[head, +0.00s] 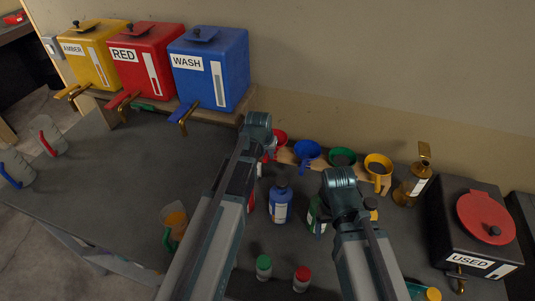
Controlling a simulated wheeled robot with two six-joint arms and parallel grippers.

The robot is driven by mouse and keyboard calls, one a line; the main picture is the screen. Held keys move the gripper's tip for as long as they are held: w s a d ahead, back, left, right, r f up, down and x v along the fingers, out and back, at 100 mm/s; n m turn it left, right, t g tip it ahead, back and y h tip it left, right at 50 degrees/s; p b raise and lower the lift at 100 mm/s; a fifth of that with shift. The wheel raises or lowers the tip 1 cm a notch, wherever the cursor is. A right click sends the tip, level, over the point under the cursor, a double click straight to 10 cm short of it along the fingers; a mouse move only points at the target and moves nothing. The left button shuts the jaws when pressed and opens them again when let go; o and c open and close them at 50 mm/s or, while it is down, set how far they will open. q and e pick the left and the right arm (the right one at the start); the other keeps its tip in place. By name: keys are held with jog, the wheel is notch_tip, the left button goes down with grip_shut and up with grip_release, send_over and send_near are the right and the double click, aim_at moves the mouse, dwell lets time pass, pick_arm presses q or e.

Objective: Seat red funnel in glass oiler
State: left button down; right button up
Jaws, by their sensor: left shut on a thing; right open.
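The red funnel (279,138) shows at the left end of the funnel row, partly hidden behind my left gripper. My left gripper (262,140) is shut on the red funnel; its fingers are mostly hidden by my wrist. An amber glass bottle with a brass top (410,189), which looks like the glass oiler, stands upright at the back right, apart from both grippers. My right gripper (345,205) is open, above the bench near the green bottle; its fingertips are hard to see.
Blue (307,153), green (342,157) and yellow (378,167) funnels sit in a wooden rack. Blue (280,203) and green (316,216) bottles stand in front. A jug (174,223) is left of my arm. The black USED box (455,225) is at right. The bench's left middle is clear.

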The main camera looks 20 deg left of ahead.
pick_arm(q)
jog(key=shift+r+p, duration=1.75)
jog(key=shift+r, duration=0.2)
pick_arm(e)
notch_tip(320, 180, up, 4)
jog(key=shift+f, duration=0.1)
